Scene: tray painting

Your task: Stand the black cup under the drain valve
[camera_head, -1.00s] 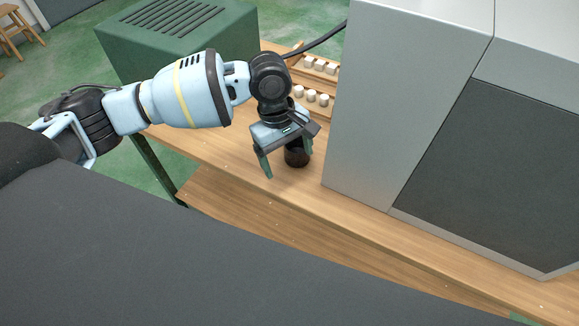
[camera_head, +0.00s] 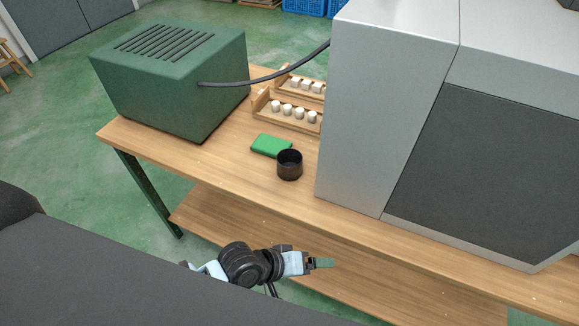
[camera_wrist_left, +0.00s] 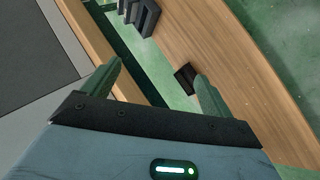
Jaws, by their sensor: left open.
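The black cup (camera_head: 289,165) stands upright on the wooden bench (camera_head: 230,180), open end up, just left of the tall grey cabinet. My left gripper (camera_head: 322,262) is low in front of the bench's upper top, apart from the cup. In the left wrist view my left gripper (camera_wrist_left: 158,72) is open, its green fingers wide apart with nothing held between them. No drain valve can be made out in either view. My right gripper is not in view.
A green block (camera_head: 271,145) lies just behind the cup. Wooden racks with white pieces (camera_head: 287,115) stand farther back. A green vented box (camera_head: 170,80) is at the left, its dark cable running to the grey cabinet (camera_head: 390,100). The bench front left of the cup is clear.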

